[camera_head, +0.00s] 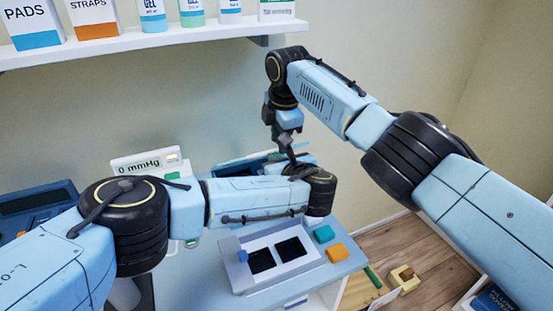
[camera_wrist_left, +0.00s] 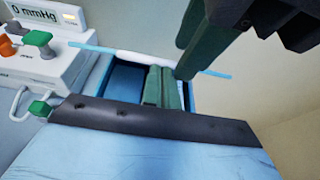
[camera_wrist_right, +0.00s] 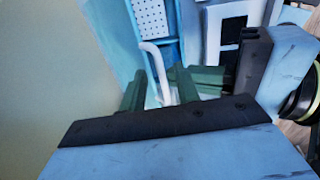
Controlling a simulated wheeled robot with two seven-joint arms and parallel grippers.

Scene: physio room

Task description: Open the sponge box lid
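The blue sponge box (camera_head: 238,167) stands at the back of the table, partly hidden behind my left arm. In the left wrist view its dark interior (camera_wrist_left: 125,82) shows, and its light blue lid edge (camera_wrist_left: 95,48) appears raised, seen nearly edge-on. A white curved bar (camera_wrist_right: 153,62), apparently the lid's handle, runs between the fingers of my right gripper (camera_wrist_right: 160,92); those fingers look apart, and contact cannot be told. My left gripper (camera_wrist_left: 162,88) has its fingers close together at the box opening; nothing is visible between them. In the head view my left wrist hides these fingertips.
A pressure unit (camera_head: 145,163) reading 0 mmHg stands left of the box. A white tray (camera_head: 237,272) with black pads sits in front, with teal (camera_head: 324,234) and orange (camera_head: 338,252) blocks beside it. A loaded shelf (camera_head: 160,38) hangs above. My arms are close together.

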